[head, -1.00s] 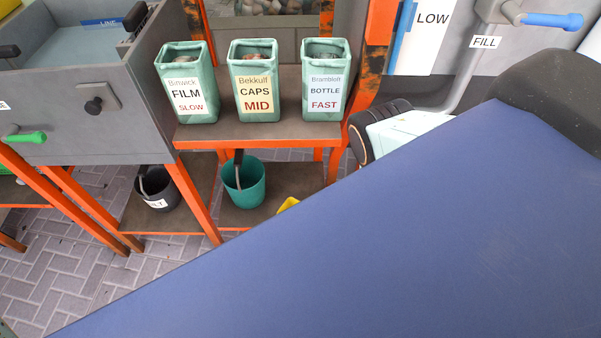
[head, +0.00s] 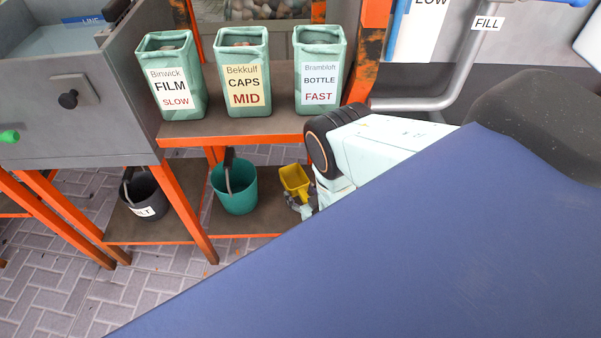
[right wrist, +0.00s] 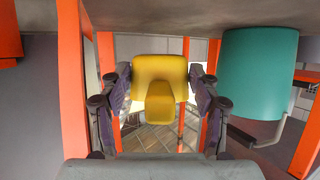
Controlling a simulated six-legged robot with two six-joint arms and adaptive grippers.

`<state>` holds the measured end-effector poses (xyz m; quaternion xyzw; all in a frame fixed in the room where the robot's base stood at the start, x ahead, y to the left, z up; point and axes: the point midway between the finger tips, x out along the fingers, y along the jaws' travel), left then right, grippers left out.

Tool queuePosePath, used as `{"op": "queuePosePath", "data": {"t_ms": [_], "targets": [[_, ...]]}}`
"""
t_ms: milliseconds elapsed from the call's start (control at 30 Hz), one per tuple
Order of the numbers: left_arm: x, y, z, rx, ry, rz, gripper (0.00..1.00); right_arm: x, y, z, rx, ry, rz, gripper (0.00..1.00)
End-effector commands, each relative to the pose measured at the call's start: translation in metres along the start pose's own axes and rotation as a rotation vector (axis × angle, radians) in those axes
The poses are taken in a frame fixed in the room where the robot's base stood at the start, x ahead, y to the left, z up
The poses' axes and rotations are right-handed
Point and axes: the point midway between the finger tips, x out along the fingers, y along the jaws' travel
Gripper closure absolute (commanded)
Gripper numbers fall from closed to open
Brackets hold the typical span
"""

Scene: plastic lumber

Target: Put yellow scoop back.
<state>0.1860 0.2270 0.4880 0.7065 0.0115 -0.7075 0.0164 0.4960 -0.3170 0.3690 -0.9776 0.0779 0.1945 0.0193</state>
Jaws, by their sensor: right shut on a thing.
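The yellow scoop (head: 295,179) is over the lower shelf, just right of the teal bucket (head: 233,188). My right gripper (head: 299,200) is shut on the scoop, partly hidden by my arm and the blue surface in front. In the right wrist view the scoop (right wrist: 160,70) sits between the two fingers. The teal bucket (right wrist: 258,70) shows beside it on the right, and that view looks upside down. I cannot tell whether the scoop touches the shelf. My left gripper is not in view.
Three labelled green containers, FILM (head: 171,80), CAPS (head: 243,75) and BOTTLE (head: 319,75), stand on the upper shelf (head: 215,128). A black bucket (head: 144,195) stands left on the lower shelf (head: 150,229). Orange legs (head: 189,210) frame the shelves.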

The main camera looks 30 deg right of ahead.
Motion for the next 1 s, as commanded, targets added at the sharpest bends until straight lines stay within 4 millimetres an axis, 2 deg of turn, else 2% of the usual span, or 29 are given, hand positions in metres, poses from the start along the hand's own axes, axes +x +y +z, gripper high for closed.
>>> {"op": "queuePosePath", "data": {"t_ms": [167, 433, 800, 833, 1000], "targets": [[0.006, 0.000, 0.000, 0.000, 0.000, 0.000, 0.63, 0.004, 0.000, 0.008, 0.000, 0.001, 0.000, 0.74], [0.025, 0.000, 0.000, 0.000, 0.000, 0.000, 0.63, 0.016, 0.000, 0.038, -0.001, 0.001, -0.001, 0.74], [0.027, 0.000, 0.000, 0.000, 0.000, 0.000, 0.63, 0.017, 0.000, 0.040, -0.001, 0.001, -0.001, 0.74], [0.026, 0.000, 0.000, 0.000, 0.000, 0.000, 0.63, 0.017, 0.000, 0.040, -0.001, 0.001, -0.001, 0.36], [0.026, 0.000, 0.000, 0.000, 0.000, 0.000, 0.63, 0.017, 0.000, 0.040, -0.001, 0.001, -0.001, 0.22]]}}
